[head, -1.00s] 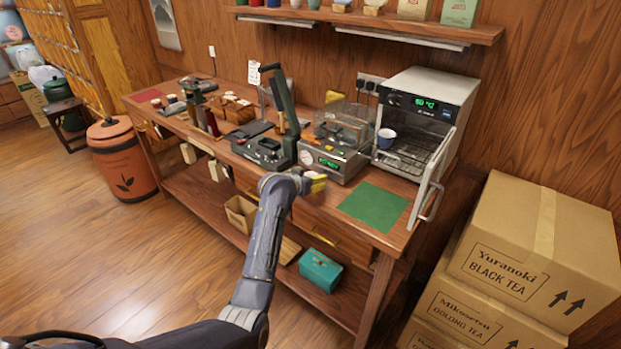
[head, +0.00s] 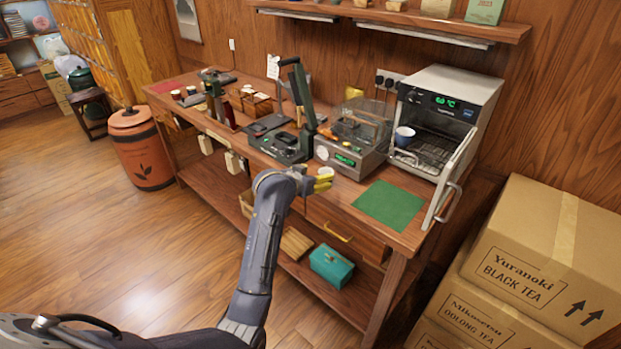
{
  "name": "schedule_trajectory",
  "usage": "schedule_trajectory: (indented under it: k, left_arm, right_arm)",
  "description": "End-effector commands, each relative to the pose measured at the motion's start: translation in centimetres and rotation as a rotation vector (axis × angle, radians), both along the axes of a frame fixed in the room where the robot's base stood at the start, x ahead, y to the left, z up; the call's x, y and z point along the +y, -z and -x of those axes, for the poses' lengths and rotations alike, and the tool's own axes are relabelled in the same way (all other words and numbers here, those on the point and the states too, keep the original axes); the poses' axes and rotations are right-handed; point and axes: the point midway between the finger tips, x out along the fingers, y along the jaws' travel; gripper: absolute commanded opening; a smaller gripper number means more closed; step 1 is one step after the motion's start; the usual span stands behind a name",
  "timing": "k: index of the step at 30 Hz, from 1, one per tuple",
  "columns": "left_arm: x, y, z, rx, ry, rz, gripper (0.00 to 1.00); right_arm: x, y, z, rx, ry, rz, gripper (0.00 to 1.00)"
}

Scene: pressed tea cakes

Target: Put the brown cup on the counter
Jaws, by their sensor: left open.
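I cannot make out a clearly brown cup. A blue-and-white cup (head: 404,136) stands upright on the rack inside the open oven (head: 466,99) at the right end of the wooden counter (head: 335,196). My left gripper (head: 325,180), with yellow fingertips, is open and empty. It appears in front of the counter's near edge, left of the green mat (head: 388,205) and well short of the oven. My right gripper is not in view.
The oven door (head: 455,180) hangs open on the right side. A grey appliance (head: 352,150) with a green display and a black press (head: 285,145) stand left of the mat. The mat is bare. Cardboard boxes (head: 540,260) stand at the right. A wall shelf (head: 400,16) is cut off above.

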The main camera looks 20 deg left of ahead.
Motion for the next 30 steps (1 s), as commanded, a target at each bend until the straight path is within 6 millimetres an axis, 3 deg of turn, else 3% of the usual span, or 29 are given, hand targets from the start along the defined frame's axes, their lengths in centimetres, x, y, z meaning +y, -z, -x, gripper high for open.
schedule_trajectory:
  k: [6,12,17,23,26,30]
  left_arm:
    - [0.3,-1.0,2.0,-0.001,0.001,-0.002,0.64]
    - [0.4,-1.4,2.8,0.0,-0.001,0.0,0.64]
    - [0.2,0.4,3.4,-0.002,-0.009,-0.001,0.64]
    - [-1.1,6.9,6.2,-0.032,-0.034,-0.016,0.64]
    - [-2.0,11.5,8.4,-0.04,-0.038,-0.031,0.64]
    - [-3.0,20.5,11.7,0.021,-0.034,-0.056,0.64]
  right_arm:
    - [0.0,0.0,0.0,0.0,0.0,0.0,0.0]
    - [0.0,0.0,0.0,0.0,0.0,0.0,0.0]
    - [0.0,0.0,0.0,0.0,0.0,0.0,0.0]
    - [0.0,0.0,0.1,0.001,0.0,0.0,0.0]
    - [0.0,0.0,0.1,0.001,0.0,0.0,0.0]
    - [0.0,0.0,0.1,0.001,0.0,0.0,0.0]
